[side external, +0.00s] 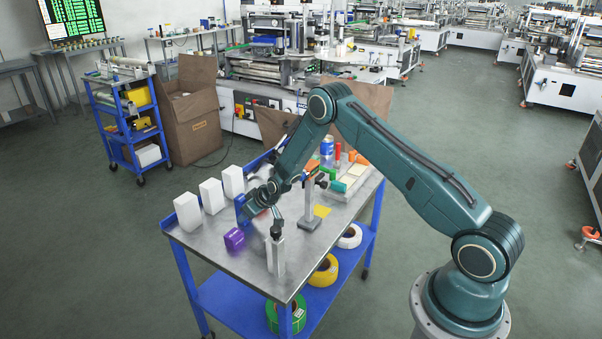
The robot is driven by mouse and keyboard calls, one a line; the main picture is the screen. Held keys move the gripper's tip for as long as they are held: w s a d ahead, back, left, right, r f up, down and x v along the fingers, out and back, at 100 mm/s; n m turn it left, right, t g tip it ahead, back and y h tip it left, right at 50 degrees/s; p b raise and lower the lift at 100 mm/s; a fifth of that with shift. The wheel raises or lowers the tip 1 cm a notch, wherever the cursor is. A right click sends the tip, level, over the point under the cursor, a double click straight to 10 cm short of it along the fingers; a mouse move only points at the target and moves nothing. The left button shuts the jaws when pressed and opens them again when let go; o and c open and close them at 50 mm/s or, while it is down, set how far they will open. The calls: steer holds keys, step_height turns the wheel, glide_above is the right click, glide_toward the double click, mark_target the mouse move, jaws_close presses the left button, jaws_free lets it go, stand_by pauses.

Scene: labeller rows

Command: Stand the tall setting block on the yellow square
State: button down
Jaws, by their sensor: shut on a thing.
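The tall setting block (276,258) is a slim, light grey upright block near the front edge of the table. My gripper (277,234) points down at its top end and is shut on it. The block looks upright. I cannot tell whether its bottom touches the table. The yellow square (322,211) lies flat on the table, to the right of and farther back than the block.
A purple roll (234,240) lies left of my gripper. Several white boxes (210,196) line the table's left side. A tray (338,196) with coloured pieces and a blue can (327,146) are at the back.

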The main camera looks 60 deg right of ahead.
steer(key=shift+r, duration=0.65)
steer(key=shift+r, duration=0.3)
step_height(320, 180, up, 27)
steer(key=s+d, duration=0.9)
steer(key=s, duration=0.5)
steer(key=s+d, duration=1)
steer(key=s, duration=0.4)
step_height(320, 180, down, 26)
steer(key=shift+a, duration=0.2)
